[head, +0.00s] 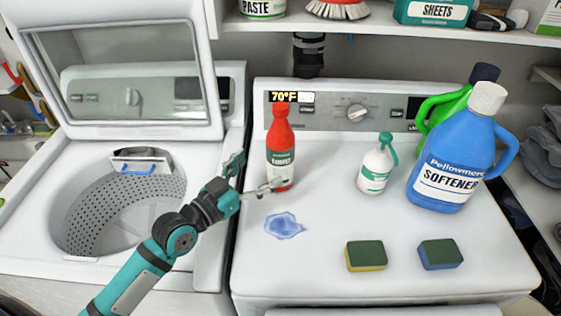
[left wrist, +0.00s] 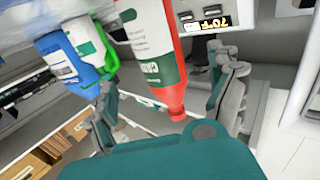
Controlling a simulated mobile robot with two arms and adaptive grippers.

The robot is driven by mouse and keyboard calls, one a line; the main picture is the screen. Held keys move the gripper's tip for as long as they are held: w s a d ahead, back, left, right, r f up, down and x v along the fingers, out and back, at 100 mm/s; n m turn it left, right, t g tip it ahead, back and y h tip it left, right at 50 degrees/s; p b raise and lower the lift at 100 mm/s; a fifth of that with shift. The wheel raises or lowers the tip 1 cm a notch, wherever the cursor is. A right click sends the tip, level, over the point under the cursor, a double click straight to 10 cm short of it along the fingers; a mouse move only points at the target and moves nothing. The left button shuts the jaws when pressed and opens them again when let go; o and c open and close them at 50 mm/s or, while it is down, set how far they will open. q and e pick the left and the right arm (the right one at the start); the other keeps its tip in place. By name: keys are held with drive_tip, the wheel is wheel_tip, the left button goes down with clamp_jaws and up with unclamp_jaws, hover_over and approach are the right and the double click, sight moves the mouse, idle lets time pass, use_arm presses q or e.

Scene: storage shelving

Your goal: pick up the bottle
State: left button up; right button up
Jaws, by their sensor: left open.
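A red bottle (head: 281,150) with a white and green label stands upright on the dryer top (head: 330,220), near its left back side. My left gripper (head: 256,174) is open just left of and in front of it, one finger reaching across the bottle's lower front. In the left wrist view, which is turned over, the red bottle (left wrist: 155,55) shows between the two spread fingers (left wrist: 170,98). I cannot tell whether a finger touches it. My right gripper is not in view.
A small white bottle (head: 377,167), a blue softener jug (head: 455,150) and a green jug (head: 442,108) stand to the right. Two sponges (head: 366,256) (head: 441,254) and a blue puddle (head: 284,226) lie in front. The open washer (head: 125,170) is left; a loaded shelf (head: 390,32) hangs above.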

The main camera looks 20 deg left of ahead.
sight(271, 159)
use_arm(q)
drive_tip(key=x, duration=0.2)
drive_tip(key=shift+w+d+r, duration=0.15)
drive_tip(key=shift+w, duration=0.15)
drive_tip(key=shift+w+d, duration=0.15)
drive_tip(key=shift+w, duration=0.05)
drive_tip(key=shift+w+p, duration=0.2)
drive_tip(key=shift+p, duration=0.2)
drive_tip(key=p+x, duration=0.1)
drive_tip(key=x, duration=0.3)
drive_tip(key=shift+w+p, duration=0.25)
drive_tip(key=shift+p, duration=0.1)
drive_tip(key=shift+w+d, duration=0.15)
drive_tip(key=shift+c, duration=0.9)
drive_tip(key=c, duration=1.6)
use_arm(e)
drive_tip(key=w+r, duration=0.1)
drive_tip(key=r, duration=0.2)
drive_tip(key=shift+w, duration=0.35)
use_arm(q)
drive_tip(key=shift+r, duration=0.15)
